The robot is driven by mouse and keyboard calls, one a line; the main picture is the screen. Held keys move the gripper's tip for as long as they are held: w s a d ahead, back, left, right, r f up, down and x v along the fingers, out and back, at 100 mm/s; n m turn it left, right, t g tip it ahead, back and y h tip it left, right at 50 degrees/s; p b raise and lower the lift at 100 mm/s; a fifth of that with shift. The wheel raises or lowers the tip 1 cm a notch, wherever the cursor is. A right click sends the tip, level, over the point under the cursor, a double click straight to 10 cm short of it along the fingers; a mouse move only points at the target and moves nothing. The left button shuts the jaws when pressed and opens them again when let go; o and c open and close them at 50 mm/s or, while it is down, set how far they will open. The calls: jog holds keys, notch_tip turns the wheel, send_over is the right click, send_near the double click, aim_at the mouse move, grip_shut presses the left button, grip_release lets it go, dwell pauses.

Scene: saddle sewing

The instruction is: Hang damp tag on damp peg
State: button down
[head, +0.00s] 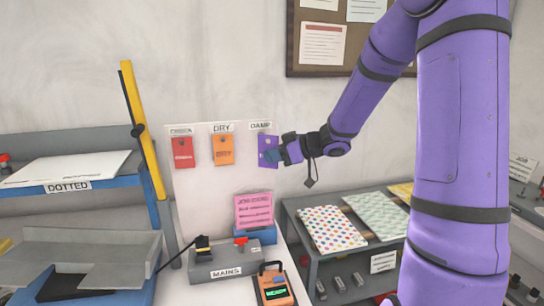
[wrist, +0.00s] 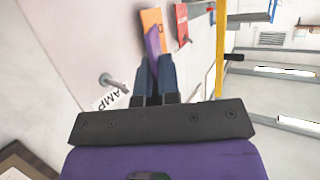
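The purple damp tag (head: 264,155) is in front of the pale board, just below the DAMP label (head: 260,126). My gripper (head: 284,153) is shut on its right side. In the wrist view the purple tag (wrist: 152,42) stands edge-on between my gripper's fingertips (wrist: 154,66). The metal damp peg (wrist: 112,81) sticks out bare beside the partly hidden label, to the left of the fingers and apart from the tag. In the head view I cannot make out this peg behind the tag and gripper.
An orange tag (head: 223,150) hangs under the DRY label and a red tag (head: 183,152) hangs left of it. Below are a pink job card (head: 254,210), the MAINS box (head: 220,262) and an orange meter (head: 274,288). A yellow upright bar (head: 143,130) stands left of the board.

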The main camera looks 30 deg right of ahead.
jog(key=shift+w+d+f, duration=0.2)
jog(key=shift+w+d, duration=0.2)
jog(key=shift+w, duration=1)
jog(key=shift+w+d+f, duration=0.25)
jog(key=shift+w+d, duration=0.15)
jog(key=shift+w, duration=1.05)
jog(key=shift+w+d+f, duration=0.2)
jog(key=shift+w+d, duration=0.2)
jog(key=shift+w, duration=1)
jog(key=c, duration=1.3)
grip_release()
jog(key=shift+o, duration=0.2)
jog(key=shift+d+r, duration=0.1)
jog(key=shift+d, duration=0.05)
